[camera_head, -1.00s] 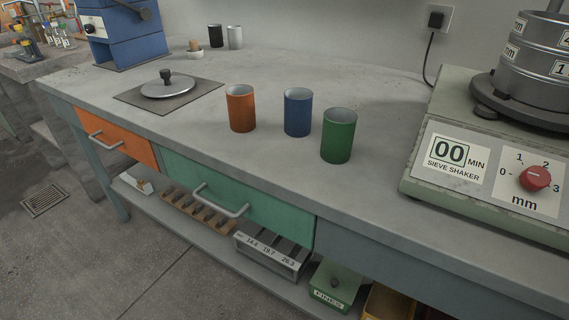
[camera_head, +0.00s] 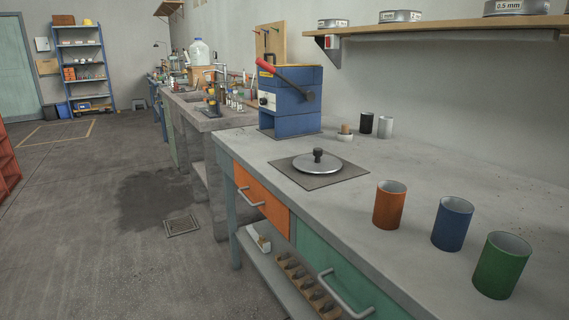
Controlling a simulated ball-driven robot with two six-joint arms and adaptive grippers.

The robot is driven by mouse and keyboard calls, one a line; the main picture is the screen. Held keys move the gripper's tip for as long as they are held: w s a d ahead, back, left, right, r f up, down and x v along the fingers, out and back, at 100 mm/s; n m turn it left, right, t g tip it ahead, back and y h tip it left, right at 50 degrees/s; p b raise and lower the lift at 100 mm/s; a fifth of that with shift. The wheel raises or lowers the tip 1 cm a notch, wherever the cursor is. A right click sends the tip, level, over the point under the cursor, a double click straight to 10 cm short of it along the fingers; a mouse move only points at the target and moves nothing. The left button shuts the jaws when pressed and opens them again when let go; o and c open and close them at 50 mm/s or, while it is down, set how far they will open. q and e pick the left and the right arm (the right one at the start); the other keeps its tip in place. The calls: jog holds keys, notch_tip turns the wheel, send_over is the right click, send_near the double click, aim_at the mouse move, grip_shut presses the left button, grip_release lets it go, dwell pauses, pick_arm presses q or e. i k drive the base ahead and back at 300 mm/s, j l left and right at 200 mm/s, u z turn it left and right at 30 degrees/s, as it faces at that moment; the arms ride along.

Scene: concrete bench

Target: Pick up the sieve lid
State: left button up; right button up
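The sieve lid (camera_head: 318,163) is a round, shiny metal disc with a dark knob on top. It lies flat on a dark square mat (camera_head: 347,174) on the concrete bench (camera_head: 262,154), knob up, in front of the blue machine. Nothing covers it. Neither of my grippers shows in the head view.
Orange (camera_head: 389,206), blue (camera_head: 452,224) and green (camera_head: 501,265) cups stand to the right of the lid. A blue machine (camera_head: 290,97) with a red-handled lever stands behind it. A small white dish (camera_head: 345,135) and black (camera_head: 366,123) and pale (camera_head: 385,127) cups stand farther back. Open floor lies left.

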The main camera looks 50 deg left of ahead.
aim_at(315, 162)
jog(key=u, duration=1.25)
jog(key=z, duration=1.95)
jog(key=u, duration=1.95)
jog(key=i+j+z, duration=0.25)
jog(key=z, duration=0.2)
jog(key=i+j+z, duration=0.45)
jog(key=k, duration=0.05)
